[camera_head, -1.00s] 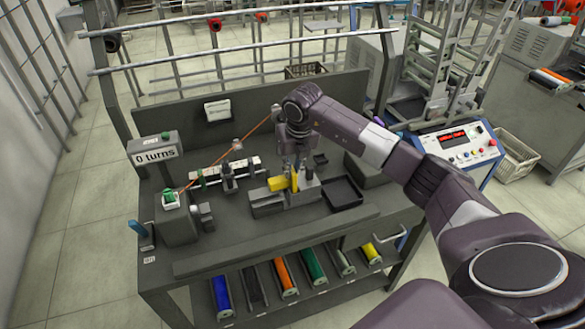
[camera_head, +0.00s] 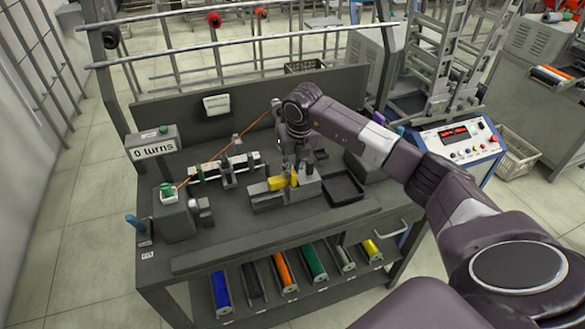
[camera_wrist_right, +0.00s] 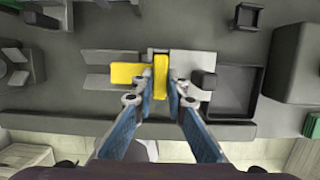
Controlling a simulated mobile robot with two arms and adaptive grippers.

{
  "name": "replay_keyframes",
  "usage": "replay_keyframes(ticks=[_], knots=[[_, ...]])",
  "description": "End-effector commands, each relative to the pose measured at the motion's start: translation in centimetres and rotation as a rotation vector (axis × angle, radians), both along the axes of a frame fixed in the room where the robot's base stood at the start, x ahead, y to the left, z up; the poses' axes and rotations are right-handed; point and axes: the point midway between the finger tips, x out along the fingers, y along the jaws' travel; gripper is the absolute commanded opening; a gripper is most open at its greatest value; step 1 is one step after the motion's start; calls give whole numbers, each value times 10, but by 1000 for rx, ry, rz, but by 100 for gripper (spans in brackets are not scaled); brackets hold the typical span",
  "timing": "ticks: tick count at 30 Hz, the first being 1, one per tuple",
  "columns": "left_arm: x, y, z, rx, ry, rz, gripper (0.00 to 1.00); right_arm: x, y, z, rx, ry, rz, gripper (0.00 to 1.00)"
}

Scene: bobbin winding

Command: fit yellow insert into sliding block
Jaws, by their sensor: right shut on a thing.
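A yellow insert (camera_wrist_right: 160,76) stands upright between the fingers of my right gripper (camera_wrist_right: 161,94), which is shut on it. In the head view the same insert (camera_head: 293,179) shows under my right gripper (camera_head: 292,168). A second yellow piece (camera_wrist_right: 124,74) lies on a grey slotted fixture (camera_wrist_right: 97,82), touching or very close to the held insert on its left. In the head view this piece (camera_head: 275,184) sits on the fixture too. A grey block (camera_wrist_right: 198,64) of the fixture lies just right of the insert. How deep the insert sits is hidden by the fingers. My left gripper is not in view.
A black tray (camera_head: 344,189) is right of the fixture. A dark knob (camera_wrist_right: 204,80) stands close to the right finger. The bench front (camera_head: 240,238) is clear.

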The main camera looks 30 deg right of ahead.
Motion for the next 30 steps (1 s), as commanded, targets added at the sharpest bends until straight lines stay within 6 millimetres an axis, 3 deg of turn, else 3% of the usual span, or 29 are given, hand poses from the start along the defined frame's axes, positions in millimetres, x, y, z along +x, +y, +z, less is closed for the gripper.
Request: replay_keyframes(ticks=[12, 13, 18, 26, 30], knots=[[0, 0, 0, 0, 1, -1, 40, 0, 0, 1, 0, -1, -1, 0], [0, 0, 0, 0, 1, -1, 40, 0, 0, 1, 0, -1, -1, 16], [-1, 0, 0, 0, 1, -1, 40, 0, 0, 1, 0, -1, 0, 33], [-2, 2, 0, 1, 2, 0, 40, 0, 0, 1, 0, 0, 0, 33], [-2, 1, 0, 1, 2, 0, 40, -2, 0, 11, -1, -3, 0, 33]])
